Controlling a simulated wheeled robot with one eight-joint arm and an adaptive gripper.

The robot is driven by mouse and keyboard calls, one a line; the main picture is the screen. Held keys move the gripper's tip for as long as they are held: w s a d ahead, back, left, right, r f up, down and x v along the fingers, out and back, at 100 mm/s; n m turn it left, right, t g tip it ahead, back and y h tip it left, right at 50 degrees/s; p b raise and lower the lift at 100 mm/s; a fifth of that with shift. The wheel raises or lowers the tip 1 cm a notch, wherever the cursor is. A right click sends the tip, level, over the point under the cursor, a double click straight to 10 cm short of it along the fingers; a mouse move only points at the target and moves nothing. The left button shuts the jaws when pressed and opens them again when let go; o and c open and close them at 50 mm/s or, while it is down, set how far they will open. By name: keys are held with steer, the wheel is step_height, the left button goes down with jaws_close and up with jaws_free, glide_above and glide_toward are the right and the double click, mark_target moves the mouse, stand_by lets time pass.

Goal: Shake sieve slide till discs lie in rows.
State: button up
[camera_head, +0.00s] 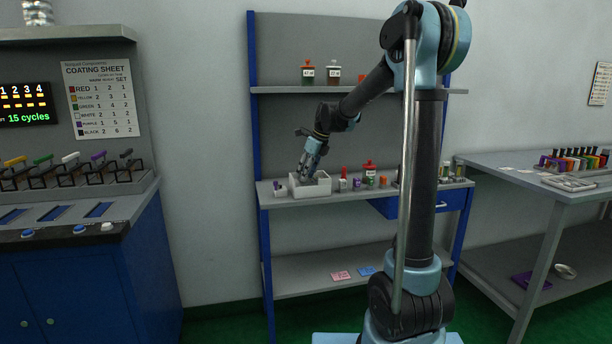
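My gripper (308,174) points down at a white box-like tray (325,187) on the middle shelf of the rack. Its fingertips are at or just inside the tray, small in this view. I cannot tell whether they are open or shut, or whether they touch anything. I cannot pick out a sieve slide or any discs; the tray's inside is mostly hidden by the gripper and the low viewing angle.
Small bottles and a red-capped jar (369,171) stand right of the tray on the shelf (330,196). A blue drawer (440,202) is below. A side table (500,165) with several coloured items stands right. A blue cabinet (95,275) with levers stands left.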

steer(key=v, duration=1.1)
steer(key=shift+d+r, duration=0.2)
steer(key=shift+r, duration=0.1)
